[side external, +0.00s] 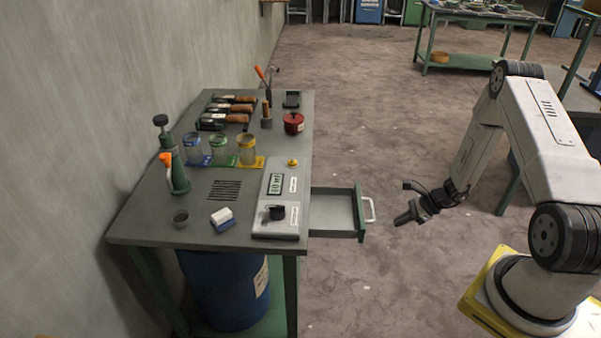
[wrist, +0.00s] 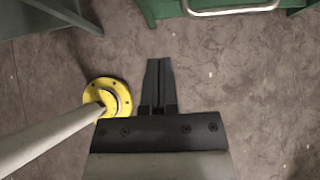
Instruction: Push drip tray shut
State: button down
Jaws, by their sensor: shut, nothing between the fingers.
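The drip tray (side external: 332,208) is a grey drawer with a green front and a pale bar handle (side external: 370,209). It sticks out from the right side of the workbench, pulled open. In the wrist view its green front (wrist: 162,8) and handle (wrist: 232,10) show at the top edge, partly cut off. My gripper (side external: 399,221) is to the right of the handle, with a gap between them, touching nothing. In the wrist view my gripper's two fingers (wrist: 158,62) are together and empty, pointing toward the green front.
The floor between the tray and my arm is clear.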

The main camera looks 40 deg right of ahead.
aim_at(316, 226)
jog(key=w+a+f, duration=0.3)
jog(key=w+a, duration=0.2)
jog(key=shift+w+a+f, duration=0.15)
jog(key=shift+w+f, duration=0.05)
jog(key=shift+f, duration=0.1)
jog(key=shift+a, duration=0.1)
dwell(0.3)
jog(key=w+a, duration=1.1)
jog(key=shift+w+a, duration=0.45)
jog(key=shift+r, duration=0.1)
